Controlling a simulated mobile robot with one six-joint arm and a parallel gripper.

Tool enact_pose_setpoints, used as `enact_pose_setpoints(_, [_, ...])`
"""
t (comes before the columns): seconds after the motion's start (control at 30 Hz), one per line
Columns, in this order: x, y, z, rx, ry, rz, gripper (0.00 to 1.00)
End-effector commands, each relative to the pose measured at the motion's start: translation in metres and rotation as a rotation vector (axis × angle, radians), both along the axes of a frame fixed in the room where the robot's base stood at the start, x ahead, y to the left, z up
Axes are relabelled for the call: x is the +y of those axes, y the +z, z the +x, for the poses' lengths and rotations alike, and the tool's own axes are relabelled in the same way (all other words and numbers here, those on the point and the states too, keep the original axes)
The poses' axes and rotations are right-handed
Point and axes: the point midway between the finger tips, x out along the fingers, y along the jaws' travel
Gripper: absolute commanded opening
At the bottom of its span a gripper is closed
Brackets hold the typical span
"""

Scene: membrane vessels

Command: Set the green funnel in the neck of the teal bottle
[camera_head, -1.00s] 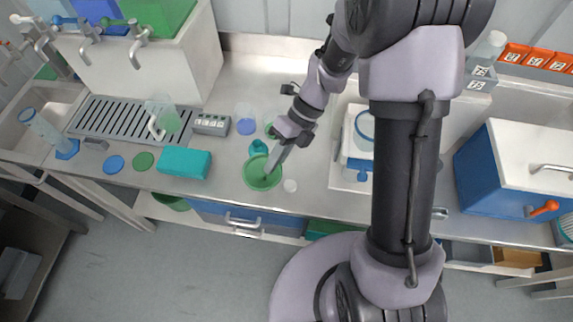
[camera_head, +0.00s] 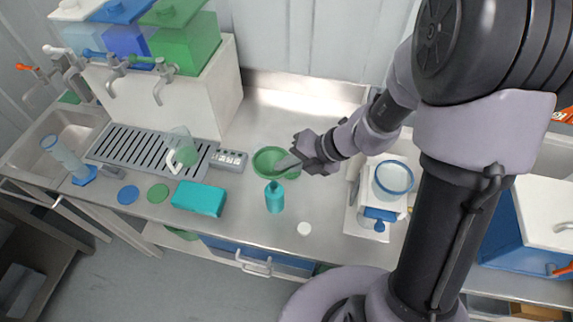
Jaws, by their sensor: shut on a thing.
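The green funnel (camera_head: 264,161) is a wide shallow cone in the camera_head view, just beyond the teal bottle. My gripper (camera_head: 284,165) reaches in from the right and is shut on the funnel's right side. The funnel seems held above the steel bench, but its exact height and its stem cannot be seen. The teal bottle (camera_head: 275,200) stands upright on the bench, its neck pointing up. In the picture the funnel lies just above the bottle's neck, not over it. The fingertips are partly lost against the funnel.
A teal box (camera_head: 199,199) lies left of the bottle and a white disc (camera_head: 304,229) to its front right. A clear jug (camera_head: 183,150) stands on the drain grate (camera_head: 130,148). A device with a blue-rimmed dish (camera_head: 393,178) stands right. Bench around the bottle is clear.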

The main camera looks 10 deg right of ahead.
Motion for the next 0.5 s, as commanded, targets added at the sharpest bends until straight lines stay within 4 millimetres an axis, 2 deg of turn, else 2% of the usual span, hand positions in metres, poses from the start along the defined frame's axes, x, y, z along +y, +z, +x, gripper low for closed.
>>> enact_pose_setpoints(0.03, [0.000,-0.008,0.000,-0.001,0.001,0.000,0.00])
enact_pose_setpoints(0.5, [0.000,-0.043,0.000,-0.002,0.002,-0.001,0.00])
